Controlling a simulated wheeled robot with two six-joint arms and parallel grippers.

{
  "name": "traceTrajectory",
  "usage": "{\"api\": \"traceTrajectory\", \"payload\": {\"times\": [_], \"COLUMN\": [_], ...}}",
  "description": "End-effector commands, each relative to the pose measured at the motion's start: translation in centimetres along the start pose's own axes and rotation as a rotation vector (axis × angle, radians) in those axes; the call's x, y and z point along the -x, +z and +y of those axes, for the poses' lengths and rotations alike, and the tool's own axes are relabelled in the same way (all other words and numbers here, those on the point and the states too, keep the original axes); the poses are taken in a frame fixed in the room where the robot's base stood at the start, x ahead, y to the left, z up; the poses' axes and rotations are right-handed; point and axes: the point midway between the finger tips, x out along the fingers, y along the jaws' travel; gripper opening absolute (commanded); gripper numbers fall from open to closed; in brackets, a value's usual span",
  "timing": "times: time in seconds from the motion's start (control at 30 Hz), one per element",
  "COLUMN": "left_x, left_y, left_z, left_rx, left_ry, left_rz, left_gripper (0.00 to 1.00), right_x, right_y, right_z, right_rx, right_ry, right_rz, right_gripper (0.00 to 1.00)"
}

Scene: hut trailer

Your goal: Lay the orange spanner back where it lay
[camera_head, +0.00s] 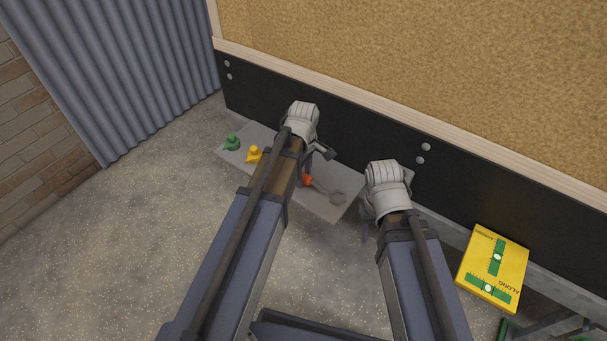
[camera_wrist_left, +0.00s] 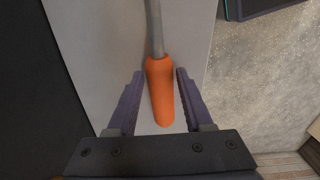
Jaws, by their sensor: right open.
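The orange spanner lies on a grey board (camera_head: 225,156), with its orange handle (camera_head: 307,181) partly hidden by my left arm and its grey open end (camera_head: 337,197) pointing right. In the left wrist view the orange handle (camera_wrist_left: 160,92) is between the fingers of my left gripper (camera_wrist_left: 157,85), with a narrow gap on each side. My left gripper (camera_head: 309,158) is open over the handle. It cannot be told how far its fingers are above the board. My right gripper (camera_head: 366,232) is open and empty, right of the board; its fingers are mostly hidden.
A green piece (camera_head: 232,143) and a yellow piece (camera_head: 254,154) stand on the left part of the board. A black wall strip (camera_head: 360,140) runs close behind. A yellow box (camera_head: 493,268) with green markings is at the right. Speckled floor (camera_head: 150,220) is clear at the left.

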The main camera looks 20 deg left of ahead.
Motion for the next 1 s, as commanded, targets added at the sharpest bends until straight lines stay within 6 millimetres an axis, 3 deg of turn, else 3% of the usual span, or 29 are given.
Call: {"api": "traceTrajectory", "payload": {"times": [0.13,0.5,1.0], "left_x": [0.0,-0.3,5.6], "left_y": [0.0,0.0,-0.7], "left_z": [0.0,0.0,0.4], "left_rx": [0.0,0.0,0.002], "left_ry": [0.0,0.0,0.001], "left_rz": [0.0,0.0,0.0], "left_gripper": [0.69,0.69,0.69], "right_x": [0.0,-0.3,5.5], "right_y": [0.0,0.0,0.3], "right_z": [0.0,0.0,0.5], "right_rx": [0.0,0.0,0.0], "right_ry": [0.0,0.0,0.0], "right_rz": [0.0,0.0,0.0], "right_gripper": [0.5,0.5,0.5]}}
